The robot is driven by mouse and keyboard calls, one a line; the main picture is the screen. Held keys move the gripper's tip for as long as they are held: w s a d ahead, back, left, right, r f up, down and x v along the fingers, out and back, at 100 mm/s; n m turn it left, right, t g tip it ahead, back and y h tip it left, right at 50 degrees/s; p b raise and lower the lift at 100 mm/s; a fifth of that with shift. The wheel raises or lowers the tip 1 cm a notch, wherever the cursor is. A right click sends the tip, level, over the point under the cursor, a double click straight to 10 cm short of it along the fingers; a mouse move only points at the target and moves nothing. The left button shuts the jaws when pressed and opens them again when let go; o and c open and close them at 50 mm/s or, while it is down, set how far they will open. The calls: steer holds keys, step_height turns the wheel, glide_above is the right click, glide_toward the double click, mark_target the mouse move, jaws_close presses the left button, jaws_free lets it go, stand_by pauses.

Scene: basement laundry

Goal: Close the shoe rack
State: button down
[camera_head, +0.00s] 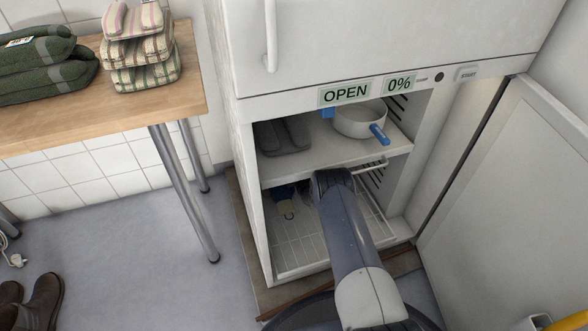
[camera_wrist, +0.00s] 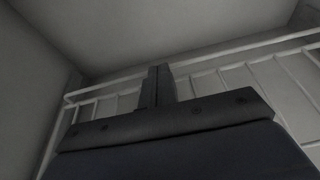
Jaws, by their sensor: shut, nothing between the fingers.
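The shoe rack appears to be the white wire rack (camera_head: 298,254) in the lower compartment of an open white cabinet (camera_head: 258,225). Its rails and bars also show in the wrist view (camera_wrist: 235,54). My arm reaches into this lower compartment, below the middle shelf. In the wrist view my gripper (camera_wrist: 158,84) is shut and empty, with its fingers in front of the rack's wires. I cannot tell whether they touch. How far the rack stands out is partly hidden by my arm.
The cabinet door (camera_head: 510,190) stands open at the right. A blue and tan item (camera_head: 287,207) is in the lower compartment. A wooden table (camera_head: 120,105) stands left; brown boots (camera_head: 38,303) are on the floor.

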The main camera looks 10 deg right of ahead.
steer(key=shift+r+x, duration=0.2)
steer(key=shift+x, duration=1)
steer(key=shift+w+a+r, duration=0.1)
steer(key=shift+w, duration=0.8)
